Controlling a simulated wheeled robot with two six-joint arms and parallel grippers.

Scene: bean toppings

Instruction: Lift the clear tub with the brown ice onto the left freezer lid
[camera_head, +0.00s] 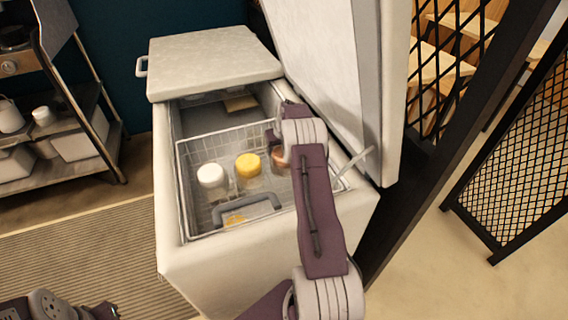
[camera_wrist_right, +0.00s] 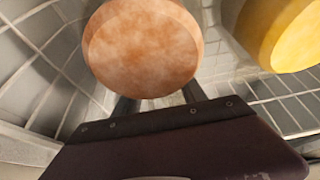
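The clear tub with the brown ice (camera_head: 281,160) stands in the wire basket inside the freezer, partly hidden by my right arm. In the right wrist view its round brown top (camera_wrist_right: 145,48) fills the upper middle. My right gripper (camera_wrist_right: 160,102) is at this tub, with its two fingers apart and running behind the tub's top. The fingertips are hidden, so I cannot tell whether they press on it. The left freezer lid (camera_head: 214,60) is white, closed and flat, with nothing on it. Part of my left arm shows at the bottom left; its gripper is not visible.
A white tub (camera_head: 212,178) and a yellow tub (camera_head: 248,166) stand left of the brown one in the wire basket (camera_head: 182,190); the yellow (camera_wrist_right: 285,35) is close beside my right gripper. The raised right freezer lid (camera_head: 330,70) stands close to my right arm.

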